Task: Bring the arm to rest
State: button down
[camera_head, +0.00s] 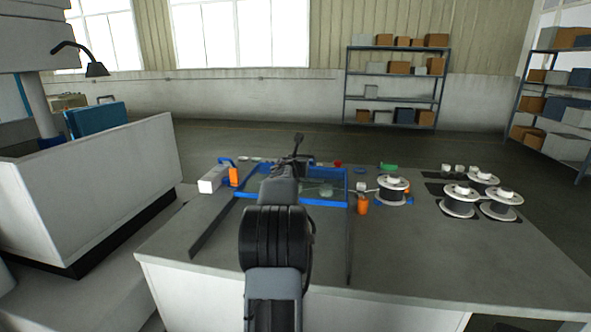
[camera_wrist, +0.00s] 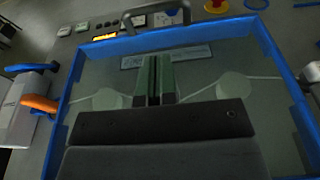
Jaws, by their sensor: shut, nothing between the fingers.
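My arm reaches out from the bottom of the head view over the grey workbench (camera_head: 440,265). My gripper is mostly hidden behind my own arm there. In the wrist view my gripper (camera_wrist: 154,62) shows two green-faced fingers shut together with nothing between them. It is over the blue-rimmed frame (camera_wrist: 282,60), which also shows in the head view (camera_head: 330,203). Inside the frame are pale round shapes and a small label plate. How high the fingertips are above it, I cannot tell.
Wire spools (camera_head: 393,190) stand on the bench at right, with an orange cup (camera_head: 362,206) beside the frame. A white block (camera_head: 213,180) with orange and blue parts is at left. A large white machine (camera_head: 100,180) borders the left side. Shelves (camera_head: 396,101) stand far behind.

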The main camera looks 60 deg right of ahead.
jog(key=shift+s+a, duration=0.1)
jog(key=shift+a, duration=0.25)
jog(key=shift+r, duration=0.1)
jog(key=w+a+r+m+y+p, duration=0.1)
jog(key=w+a+m+y+p, duration=0.2)
jog(key=a, duration=0.7)
jog(key=w+a+r+m+t+p, duration=0.1)
jog(key=w+a+r+m, duration=0.15)
jog(key=a+m, duration=0.45)
jog(key=w+a+r+m+y+p, duration=0.1)
jog(key=w+a+m+y+p, duration=0.15)
jog(key=a, duration=0.95)
jog(key=s+a+f+m+y+p, duration=0.2)
jog(key=s+a+m+y, duration=0.1)
jog(key=a, duration=0.7)
jog(key=s+a+f+m+g+y+p, duration=0.1)
jog(key=s+a, duration=0.4)
jog(key=a, duration=0.6)
jog(key=s+a+f+m+g+y+p, duration=0.1)
jog(key=s+a+f+m+y, duration=0.3)
jog(key=a, duration=0.7)
jog(key=shift+m+y+p, duration=0.45)
jog(key=shift+y+p, duration=0.4)
jog(key=shift+y, duration=0.1)
jog(key=shift+f, duration=0.1)
